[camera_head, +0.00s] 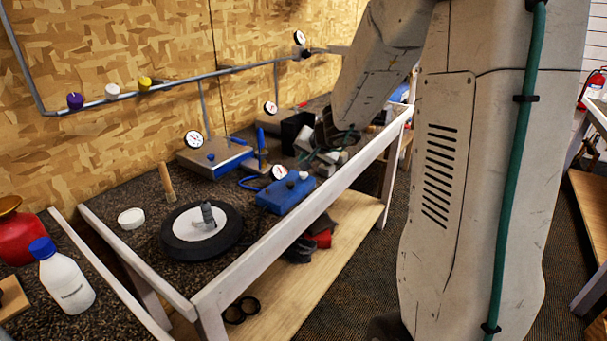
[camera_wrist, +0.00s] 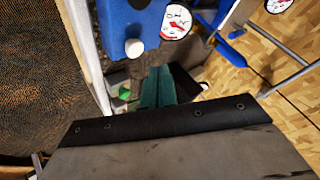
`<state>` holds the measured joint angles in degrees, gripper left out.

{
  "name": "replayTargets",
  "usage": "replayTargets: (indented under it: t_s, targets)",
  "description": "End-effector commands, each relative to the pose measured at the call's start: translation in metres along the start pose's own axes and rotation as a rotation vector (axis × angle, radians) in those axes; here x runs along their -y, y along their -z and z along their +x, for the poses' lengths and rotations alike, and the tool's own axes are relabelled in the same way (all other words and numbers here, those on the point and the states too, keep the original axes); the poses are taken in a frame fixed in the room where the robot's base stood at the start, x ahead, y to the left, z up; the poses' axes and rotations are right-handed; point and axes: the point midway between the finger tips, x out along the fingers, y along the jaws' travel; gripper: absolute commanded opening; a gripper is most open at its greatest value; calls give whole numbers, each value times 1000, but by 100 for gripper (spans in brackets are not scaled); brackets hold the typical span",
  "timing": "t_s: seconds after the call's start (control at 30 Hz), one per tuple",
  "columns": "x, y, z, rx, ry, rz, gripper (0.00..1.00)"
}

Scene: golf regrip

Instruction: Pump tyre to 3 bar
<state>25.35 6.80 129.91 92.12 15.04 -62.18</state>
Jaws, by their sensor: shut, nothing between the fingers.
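A black tyre on a pale rim (camera_head: 203,231) lies flat on the bench, with a grey valve or hub piece standing up in its middle. Right of it is a blue pump box (camera_head: 286,196) with a white knob and a round white gauge (camera_head: 279,173). In the wrist view the blue box (camera_wrist: 118,18), its white knob (camera_wrist: 134,48) and the gauge (camera_wrist: 177,22) show up close; I cannot read the pressure. My gripper (camera_wrist: 158,72) has teal fingers, shut and empty, pointing past the knob. In the head view it is partly hidden among dark items beyond the blue box.
A second blue-and-grey unit (camera_head: 215,158) with a gauge stands behind. A pale bench rail (camera_head: 290,235) runs along the front. A grey pipe crosses the back wall.

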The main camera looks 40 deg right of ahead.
Motion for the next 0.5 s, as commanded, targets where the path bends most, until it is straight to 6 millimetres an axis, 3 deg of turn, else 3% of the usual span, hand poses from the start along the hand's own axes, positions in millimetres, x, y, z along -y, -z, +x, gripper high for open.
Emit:
replayTargets:
  t_s: [0.3, 0.5]
  targets:
    - [15, 15, -21, -2, 0, -2, 0]
    - [16, 16, -23, -1, -2, 0, 0]
